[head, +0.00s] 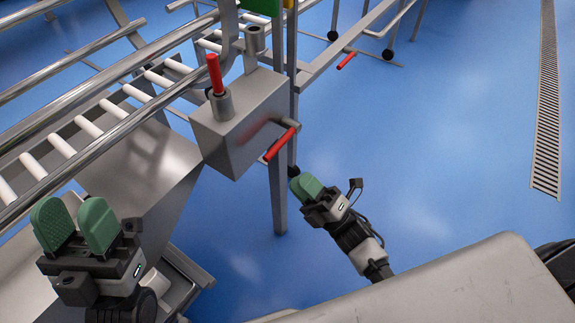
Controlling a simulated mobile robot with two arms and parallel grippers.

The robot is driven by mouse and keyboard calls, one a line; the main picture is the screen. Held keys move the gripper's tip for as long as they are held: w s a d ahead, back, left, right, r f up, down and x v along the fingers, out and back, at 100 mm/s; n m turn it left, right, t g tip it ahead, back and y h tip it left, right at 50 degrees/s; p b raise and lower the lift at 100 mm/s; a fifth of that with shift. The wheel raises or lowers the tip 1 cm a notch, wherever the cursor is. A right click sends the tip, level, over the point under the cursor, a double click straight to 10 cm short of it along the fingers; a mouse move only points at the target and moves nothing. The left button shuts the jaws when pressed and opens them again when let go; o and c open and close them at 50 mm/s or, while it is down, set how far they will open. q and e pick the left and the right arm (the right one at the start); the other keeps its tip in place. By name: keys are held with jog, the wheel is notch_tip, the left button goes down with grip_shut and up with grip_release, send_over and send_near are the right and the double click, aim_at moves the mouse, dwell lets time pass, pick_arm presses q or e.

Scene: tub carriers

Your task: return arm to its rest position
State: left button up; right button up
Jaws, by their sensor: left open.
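My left gripper (76,226) is at the lower left of the head view, with its two green pads apart and nothing between them. It points up the picture, in front of a steel panel and below the roller conveyor. My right gripper (305,187) is near the middle, over the blue floor. Its green pads overlap from this angle, so I cannot tell whether they are apart. I see nothing held in it. It is just below and right of a red handle (281,144), with a visible gap.
The handle is on a steel box (240,125) with an upright red lever (215,74). A roller conveyor (88,127) with steel rails runs across the upper left. A steel post (279,200) stands left of my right gripper. Open blue floor and a drain grate (548,110) are to the right.

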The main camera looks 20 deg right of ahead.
jog(key=shift+s+d+f, duration=0.35)
jog(key=shift+s+f, duration=0.05)
jog(key=shift+s, duration=0.05)
dwell(0.3)
